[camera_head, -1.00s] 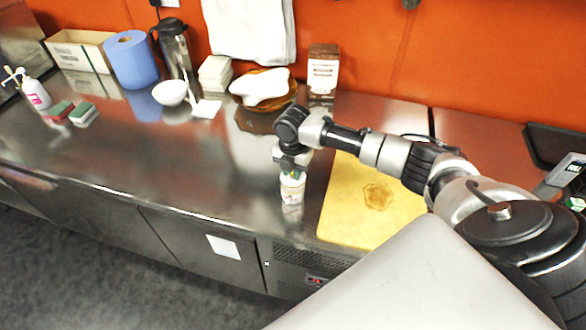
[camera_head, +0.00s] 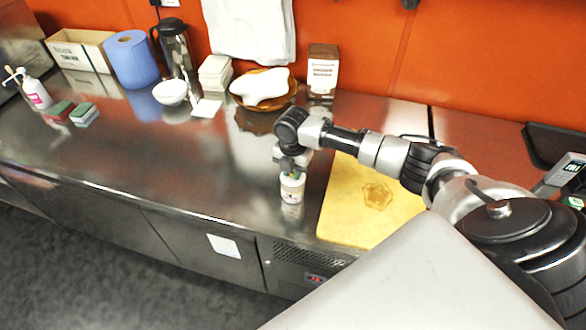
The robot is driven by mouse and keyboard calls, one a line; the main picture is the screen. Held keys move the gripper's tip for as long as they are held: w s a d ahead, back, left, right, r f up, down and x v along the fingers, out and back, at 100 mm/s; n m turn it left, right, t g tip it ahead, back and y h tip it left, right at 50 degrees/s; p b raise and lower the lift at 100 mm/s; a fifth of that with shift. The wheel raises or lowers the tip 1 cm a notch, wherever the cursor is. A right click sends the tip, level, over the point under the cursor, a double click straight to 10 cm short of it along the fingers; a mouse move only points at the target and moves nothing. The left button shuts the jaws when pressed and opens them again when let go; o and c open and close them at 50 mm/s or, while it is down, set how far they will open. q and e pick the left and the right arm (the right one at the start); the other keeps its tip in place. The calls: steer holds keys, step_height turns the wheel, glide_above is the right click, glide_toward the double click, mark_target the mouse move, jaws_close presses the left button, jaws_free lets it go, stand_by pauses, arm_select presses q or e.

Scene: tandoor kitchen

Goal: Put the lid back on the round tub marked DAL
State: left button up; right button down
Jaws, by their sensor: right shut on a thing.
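The small round white tub (camera_head: 292,189) stands upright on the steel counter near its front edge, left of the yellow board. Its marking is too small to read. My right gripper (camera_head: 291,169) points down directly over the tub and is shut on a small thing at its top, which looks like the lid. The fingers hide most of that thing, and I cannot tell whether it touches the tub's rim. My left gripper is not in view.
A yellow cutting board (camera_head: 345,215) lies to the right of the tub. A white bowl (camera_head: 170,92), a brown basket (camera_head: 284,88), a carton (camera_head: 322,72) and a blue paper roll (camera_head: 131,60) stand at the back. The counter's left middle is clear.

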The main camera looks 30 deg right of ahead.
steer(key=shift+c, duration=2.4)
jaws_free()
steer(key=shift+r+p, duration=2.4)
steer(key=shift+r, duration=0.1)
steer(key=shift+r+p, duration=0.35)
steer(key=shift+r, duration=0.7)
steer(key=shift+c, duration=0.2)
jaws_close()
